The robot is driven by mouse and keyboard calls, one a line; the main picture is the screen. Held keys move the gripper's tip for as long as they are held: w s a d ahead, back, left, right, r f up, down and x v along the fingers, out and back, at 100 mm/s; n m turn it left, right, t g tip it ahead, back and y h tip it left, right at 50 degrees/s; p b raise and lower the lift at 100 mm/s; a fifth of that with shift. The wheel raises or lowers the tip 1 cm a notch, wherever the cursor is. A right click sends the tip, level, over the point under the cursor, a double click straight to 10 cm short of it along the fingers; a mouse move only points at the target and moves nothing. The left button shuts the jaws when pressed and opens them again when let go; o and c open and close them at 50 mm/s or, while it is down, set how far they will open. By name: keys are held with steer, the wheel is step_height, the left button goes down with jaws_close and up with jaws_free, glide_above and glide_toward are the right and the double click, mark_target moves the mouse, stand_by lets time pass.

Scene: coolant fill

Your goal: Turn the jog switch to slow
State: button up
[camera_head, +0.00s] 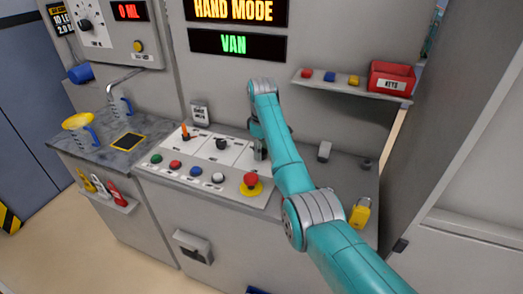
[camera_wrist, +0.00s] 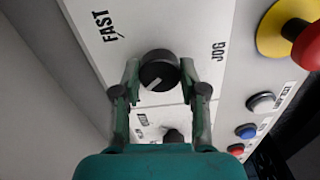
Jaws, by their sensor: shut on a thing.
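The jog switch (camera_wrist: 158,66) is a round black knob on the white panel, with a pale pointer mark on its lower left in the wrist view. The word FAST (camera_wrist: 102,24) is printed at its upper left and JOG (camera_wrist: 219,50) to its right. No slow label shows. My gripper (camera_wrist: 159,68) has one finger on each side of the knob and is shut on it. In the head view my gripper (camera_head: 259,150) is down at the panel's right part, and it and my arm hide the jog switch.
A red emergency button (camera_head: 251,181) on a yellow base sits nearby, with a row of coloured buttons (camera_head: 195,171) to its left. Another black knob (camera_head: 222,144) is left of my gripper. A yellow padlock (camera_head: 360,212) and a shelf with a red box (camera_head: 390,77) are right.

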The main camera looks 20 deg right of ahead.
steer(key=shift+n, duration=0.6)
steer(key=o, duration=1.2)
steer(key=shift+c, duration=0.2)
